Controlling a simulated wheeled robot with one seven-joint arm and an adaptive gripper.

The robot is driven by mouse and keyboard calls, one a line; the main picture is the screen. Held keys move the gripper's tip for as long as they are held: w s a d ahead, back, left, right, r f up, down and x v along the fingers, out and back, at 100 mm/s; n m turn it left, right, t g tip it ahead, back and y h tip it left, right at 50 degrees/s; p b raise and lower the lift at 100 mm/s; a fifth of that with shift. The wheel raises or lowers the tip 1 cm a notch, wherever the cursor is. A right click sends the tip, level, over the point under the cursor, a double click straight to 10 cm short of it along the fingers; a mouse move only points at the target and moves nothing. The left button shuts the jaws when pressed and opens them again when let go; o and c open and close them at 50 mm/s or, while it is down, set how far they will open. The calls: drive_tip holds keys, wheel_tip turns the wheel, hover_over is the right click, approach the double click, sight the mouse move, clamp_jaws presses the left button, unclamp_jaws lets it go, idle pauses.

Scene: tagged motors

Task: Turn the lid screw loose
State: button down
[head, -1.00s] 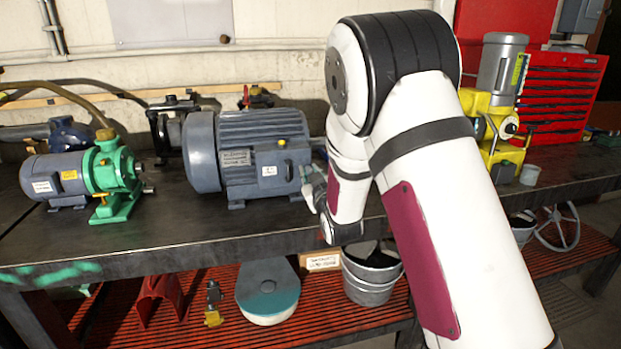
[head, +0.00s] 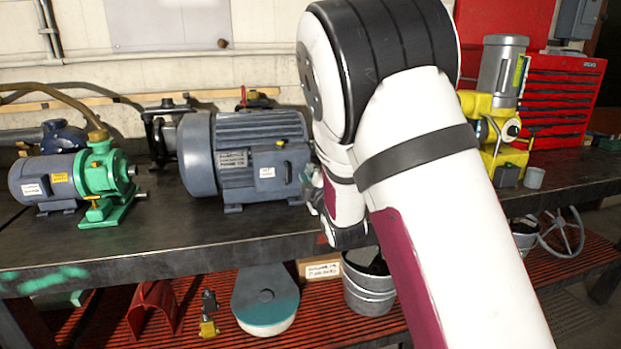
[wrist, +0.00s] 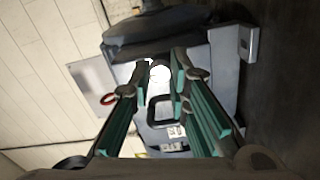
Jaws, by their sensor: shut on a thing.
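A grey-blue motor (head: 250,140) stands on the bench, with a labelled box on its front and a small yellow knob (head: 281,143) at the box's top edge. My gripper (head: 310,190) is beside the right end of this motor, largely covered by my own arm. In the wrist view, my gripper's (wrist: 161,82) green-edged fingers are closed in on a bright round piece (wrist: 160,73) in front of a grey motor body. I cannot tell for sure whether this piece is the lid screw. The contact itself is too small to see clearly.
A green pump with a grey motor (head: 98,178) stands at left. A yellow machine (head: 497,135) and red tool chest (head: 565,105) are at right. Buckets (head: 368,285) and other items sit on the red shelf below. The bench front between pump and arm is clear.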

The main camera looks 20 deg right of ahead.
drive_tip(key=n, duration=0.4)
drive_tip(key=shift+a+n, duration=0.15)
drive_tip(key=shift+n, duration=0.25)
drive_tip(key=n, duration=0.4)
drive_tip(key=shift+n, duration=0.3)
drive_tip(key=n+p, duration=0.1)
drive_tip(key=n, duration=0.2)
drive_tip(key=shift+r+p, duration=0.1)
drive_tip(key=shift+p, duration=0.25)
drive_tip(key=n+p, duration=0.2)
drive_tip(key=n, duration=0.3)
drive_tip(key=n+p, duration=0.2)
drive_tip(key=n, duration=0.2)
drive_tip(key=shift+n, duration=0.3)
drive_tip(key=n+p, duration=0.1)
drive_tip(key=n, duration=0.3)
drive_tip(key=shift+n, duration=0.3)
drive_tip(key=n+p, duration=0.1)
drive_tip(key=n, duration=0.3)
drive_tip(key=shift+n, duration=0.3)
drive_tip(key=n, duration=0.4)
drive_tip(key=shift+p, duration=0.3)
